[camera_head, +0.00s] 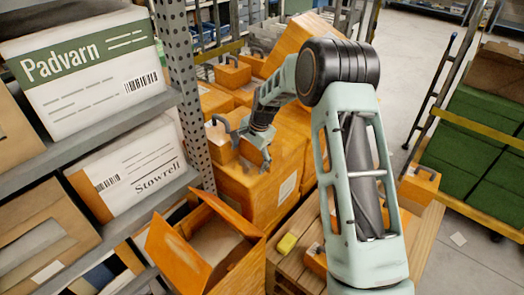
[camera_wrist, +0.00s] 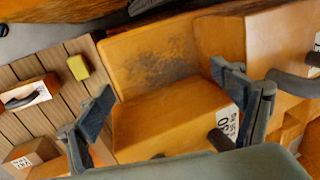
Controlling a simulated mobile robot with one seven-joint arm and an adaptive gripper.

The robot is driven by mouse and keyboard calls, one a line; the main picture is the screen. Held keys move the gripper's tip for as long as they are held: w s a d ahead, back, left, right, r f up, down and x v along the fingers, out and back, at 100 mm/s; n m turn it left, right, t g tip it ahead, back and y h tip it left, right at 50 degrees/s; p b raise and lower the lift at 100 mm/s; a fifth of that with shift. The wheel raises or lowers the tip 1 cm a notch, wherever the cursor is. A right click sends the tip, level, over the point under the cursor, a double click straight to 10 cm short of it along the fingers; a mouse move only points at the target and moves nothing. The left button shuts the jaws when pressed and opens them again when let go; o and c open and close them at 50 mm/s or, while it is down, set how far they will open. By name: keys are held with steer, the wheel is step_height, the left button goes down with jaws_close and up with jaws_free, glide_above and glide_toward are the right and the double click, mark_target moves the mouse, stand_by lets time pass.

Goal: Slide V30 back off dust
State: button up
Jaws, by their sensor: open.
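A small orange box (camera_head: 222,142) sits on top of a large orange crate (camera_head: 262,195) in the head view. In the wrist view the box (camera_wrist: 165,115) lies between my open fingers, with a gap on the left side. Its white label (camera_wrist: 228,118) is partly hidden by my right finger, so I cannot read it in full or be sure it is V30. A dark dusty patch (camera_wrist: 165,62) lies on the crate's top just beyond the box. My gripper (camera_head: 239,145) is open and spans the box; it also shows in the wrist view (camera_wrist: 160,84).
A yellow block (camera_wrist: 78,67) and a handled orange box (camera_wrist: 28,92) rest on a slatted wooden pallet (camera_head: 290,268). An open orange carton (camera_head: 210,240) stands below. A perforated rack post (camera_head: 190,90) rises close left. More orange boxes stand behind.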

stand_by(0.4)
steer(key=shift+s+a, duration=1.05)
steer(key=shift+r, duration=0.2)
step_height(320, 180, up, 13)
steer(key=p, duration=0.7)
steer(key=shift+f, duration=0.2)
steer(key=f+b, duration=0.2)
steer(key=f, duration=0.2)
steer(key=w+d+f+b, duration=0.1)
steer(key=f+b, duration=0.1)
steer(key=f, duration=0.2)
steer(key=w+d+f+b, duration=0.1)
steer(key=f+b, duration=0.1)
steer(key=f, duration=0.3)
